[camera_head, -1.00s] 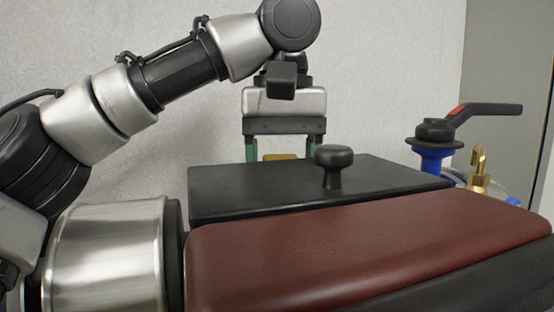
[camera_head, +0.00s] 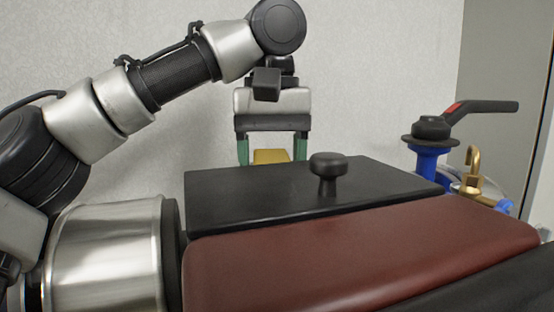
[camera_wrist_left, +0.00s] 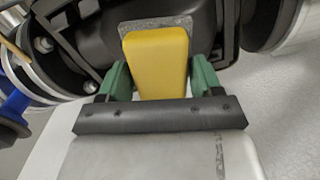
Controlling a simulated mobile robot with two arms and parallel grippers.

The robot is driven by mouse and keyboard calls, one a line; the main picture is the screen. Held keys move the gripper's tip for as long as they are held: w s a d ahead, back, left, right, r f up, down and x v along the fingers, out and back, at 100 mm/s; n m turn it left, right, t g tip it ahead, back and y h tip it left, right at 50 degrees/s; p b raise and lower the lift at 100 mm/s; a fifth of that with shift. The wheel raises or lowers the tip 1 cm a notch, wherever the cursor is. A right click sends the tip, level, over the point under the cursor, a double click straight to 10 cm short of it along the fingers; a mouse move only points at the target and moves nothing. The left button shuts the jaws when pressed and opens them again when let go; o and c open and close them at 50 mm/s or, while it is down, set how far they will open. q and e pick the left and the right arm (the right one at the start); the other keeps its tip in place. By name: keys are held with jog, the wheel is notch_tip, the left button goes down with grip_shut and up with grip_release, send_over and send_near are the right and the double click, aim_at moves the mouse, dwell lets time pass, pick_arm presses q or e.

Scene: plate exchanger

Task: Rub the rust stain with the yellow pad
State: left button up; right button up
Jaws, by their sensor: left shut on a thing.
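My left gripper (camera_head: 271,154) hangs pointing down behind the black slab, near the pale wall. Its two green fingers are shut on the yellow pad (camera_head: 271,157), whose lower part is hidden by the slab. In the left wrist view, the yellow pad (camera_wrist_left: 157,62) sits between the green fingers (camera_wrist_left: 160,78), with a rough grey layer at its far end. A black part lies behind that end; I cannot tell whether the pad touches it. No rust stain can be made out in either view. My right gripper is in neither view.
A black slab (camera_head: 250,195) with a black knob (camera_head: 327,172) stands in front of the gripper. A dark red surface (camera_head: 350,255) fills the foreground.

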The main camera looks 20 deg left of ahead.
aim_at(265, 149)
pick_arm(q)
jog(key=shift+w+a+f, duration=0.1)
jog(key=shift+w+a, duration=0.5)
jog(key=shift+w, duration=0.25)
jog(key=shift+w+a, duration=0.55)
jog(key=shift+w, duration=0.25)
jog(key=shift+d, duration=0.1)
